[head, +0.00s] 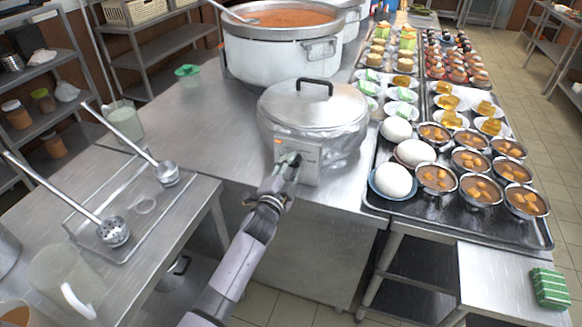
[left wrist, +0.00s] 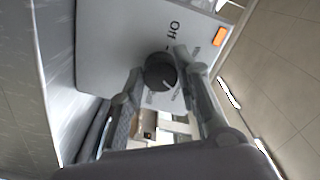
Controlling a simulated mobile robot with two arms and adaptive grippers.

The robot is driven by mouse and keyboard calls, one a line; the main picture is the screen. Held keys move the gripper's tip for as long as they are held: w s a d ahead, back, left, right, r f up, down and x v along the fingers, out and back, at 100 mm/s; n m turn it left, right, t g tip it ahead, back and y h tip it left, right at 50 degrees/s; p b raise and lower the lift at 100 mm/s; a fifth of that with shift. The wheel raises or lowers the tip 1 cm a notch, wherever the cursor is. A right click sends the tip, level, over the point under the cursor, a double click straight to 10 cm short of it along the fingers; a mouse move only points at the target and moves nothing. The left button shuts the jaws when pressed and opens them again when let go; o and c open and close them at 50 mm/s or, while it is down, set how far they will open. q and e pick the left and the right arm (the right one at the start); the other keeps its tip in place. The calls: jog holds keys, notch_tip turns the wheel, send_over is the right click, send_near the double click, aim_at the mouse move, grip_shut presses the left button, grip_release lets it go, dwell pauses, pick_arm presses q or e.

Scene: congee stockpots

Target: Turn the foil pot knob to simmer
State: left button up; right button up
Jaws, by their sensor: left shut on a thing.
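The foil pot (head: 345,140) is a lidded steel cooker wrapped in crinkled foil, with a pale control box (head: 312,165) on its front. My left gripper (head: 289,160) is at that box and covers the knob in the head view. In the left wrist view the black round knob (left wrist: 160,72) sits between the two fingers of the gripper (left wrist: 158,68), which are shut on it. An "OFF" mark is printed on the panel above the knob. A light pointer line shows on the knob's lower right; its exact setting is hard to read. My right gripper is out of view.
A large open pot (head: 270,65) of orange congee stands behind. A side table (head: 130,265) with ladles is at left. An orange light (left wrist: 219,37) is on the panel.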

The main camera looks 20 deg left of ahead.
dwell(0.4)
pick_arm(q)
jog(key=o, duration=1.2)
jog(key=shift+c, duration=0.2)
jog(key=s, duration=1.2)
jog(key=shift+a, duration=0.25)
